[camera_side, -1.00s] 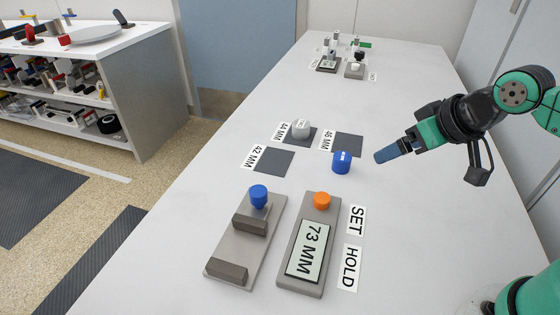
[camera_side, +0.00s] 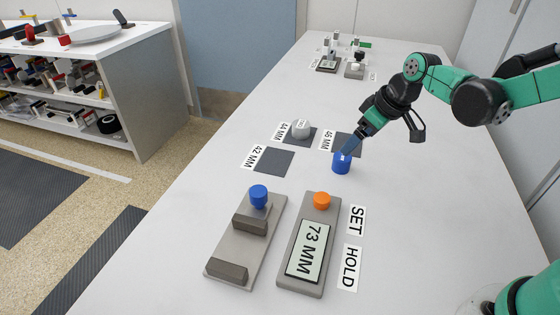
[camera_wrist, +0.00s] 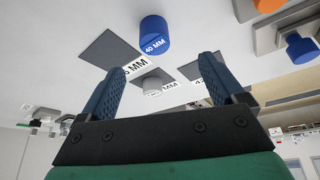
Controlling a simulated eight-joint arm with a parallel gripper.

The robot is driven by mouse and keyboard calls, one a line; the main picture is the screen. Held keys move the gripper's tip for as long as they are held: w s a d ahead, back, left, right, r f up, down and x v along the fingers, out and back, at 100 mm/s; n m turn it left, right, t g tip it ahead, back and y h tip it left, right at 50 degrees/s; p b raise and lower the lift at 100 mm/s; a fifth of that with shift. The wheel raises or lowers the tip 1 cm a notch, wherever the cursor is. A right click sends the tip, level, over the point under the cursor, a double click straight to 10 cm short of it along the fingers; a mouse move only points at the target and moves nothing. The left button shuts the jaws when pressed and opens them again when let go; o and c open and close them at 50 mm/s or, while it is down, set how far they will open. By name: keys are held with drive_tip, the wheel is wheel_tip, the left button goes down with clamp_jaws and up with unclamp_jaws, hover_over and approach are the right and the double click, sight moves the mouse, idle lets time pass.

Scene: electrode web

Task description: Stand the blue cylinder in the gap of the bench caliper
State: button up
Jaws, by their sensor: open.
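The blue cylinder (camera_side: 341,165) stands upright on the white table; in the wrist view (camera_wrist: 155,35) it bears a label reading 40 MM. My gripper (camera_side: 347,150) is just behind and above it in the side view, its fingers angled down toward it. In the wrist view my gripper (camera_wrist: 165,78) is open and empty, with the cylinder beyond its fingertips. I cannot tell whether a finger touches the cylinder. The bench caliper (camera_side: 238,247) lies at the front, with two dark jaw blocks, an empty gap between them and a blue knob (camera_side: 258,194) at its far end.
A display unit (camera_side: 308,262) reading 73 MM, with an orange button (camera_side: 322,200), sits right of the caliper near SET and HOLD labels. A pale grey piece (camera_side: 300,129) is on the 44 MM pad. The 42 MM pad (camera_side: 274,161) and 46 MM pad (camera_side: 349,144) look empty.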

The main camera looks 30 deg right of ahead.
sight(343, 157)
drive_tip(key=f, duration=0.1)
drive_tip(key=w+f, duration=0.1)
drive_tip(key=shift+w+d+f+n+g, duration=0.25)
drive_tip(key=shift+w+f+n+g, duration=0.05)
drive_tip(key=shift+f, duration=0.1)
drive_tip(key=shift+x, duration=2.75)
drive_tip(key=shift+c, duration=0.3)
clamp_jaws()
drive_tip(key=shift+r, duration=0.1)
